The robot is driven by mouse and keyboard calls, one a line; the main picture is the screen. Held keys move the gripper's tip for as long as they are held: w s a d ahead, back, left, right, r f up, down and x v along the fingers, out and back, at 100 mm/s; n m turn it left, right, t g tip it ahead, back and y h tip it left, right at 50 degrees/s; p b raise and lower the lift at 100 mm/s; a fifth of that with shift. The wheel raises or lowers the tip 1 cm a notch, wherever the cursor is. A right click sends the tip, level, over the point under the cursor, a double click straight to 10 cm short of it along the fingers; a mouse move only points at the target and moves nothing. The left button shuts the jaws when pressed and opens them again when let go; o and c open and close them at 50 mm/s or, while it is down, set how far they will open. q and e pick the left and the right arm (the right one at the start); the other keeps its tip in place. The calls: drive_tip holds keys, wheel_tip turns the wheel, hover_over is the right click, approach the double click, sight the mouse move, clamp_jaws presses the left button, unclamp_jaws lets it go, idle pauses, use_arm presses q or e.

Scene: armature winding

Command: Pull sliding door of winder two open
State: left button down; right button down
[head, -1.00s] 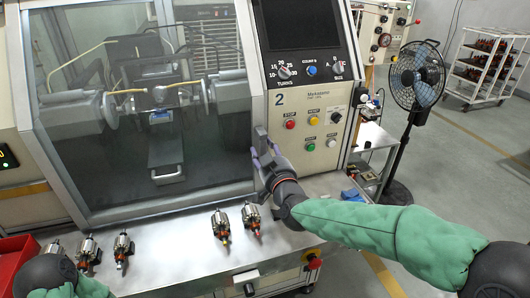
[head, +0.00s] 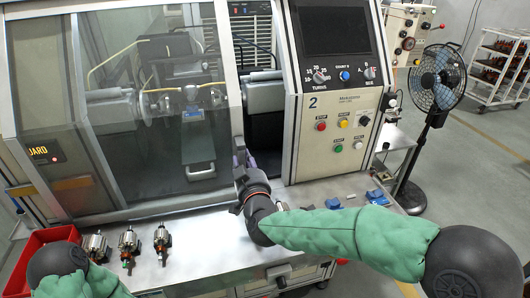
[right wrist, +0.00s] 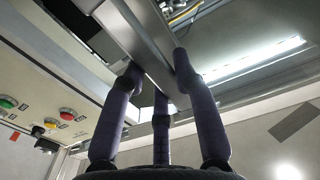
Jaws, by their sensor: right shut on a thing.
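The sliding door (head: 228,70) of winder two is a glass pane in a metal frame, marked by the "2" on the control panel (head: 335,110). A dark gap (head: 264,110) stands between the door's right edge and the panel, so the door is partly open. My right gripper (head: 240,158) is at the lower part of that edge. In the right wrist view its purple fingers (right wrist: 160,75) close around a metal bar (right wrist: 140,40) at the door's edge. The winding machinery (head: 190,105) shows through the glass. My left arm shows at bottom left, but its gripper does not.
Several armatures (head: 128,245) lie on the metal table in front of the winder. A red bin (head: 35,245) is at the left and blue parts (head: 333,203) lie at the right. A black fan (head: 440,80) stands right of the winder.

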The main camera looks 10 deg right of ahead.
drive_tip(key=a+p, duration=0.2)
drive_tip(key=a, duration=0.7)
drive_tip(key=a+p, duration=0.2)
drive_tip(key=a, duration=0.7)
drive_tip(key=s+a+p, duration=0.1)
drive_tip(key=a+p, duration=0.1)
drive_tip(key=a, duration=0.7)
drive_tip(key=shift+p, duration=0.4)
drive_tip(key=c, duration=0.9)
unclamp_jaws()
drive_tip(key=shift+c, duration=0.2)
drive_tip(key=s, duration=0.7)
drive_tip(key=shift+s+d, duration=0.2)
drive_tip(key=shift+f, duration=0.1)
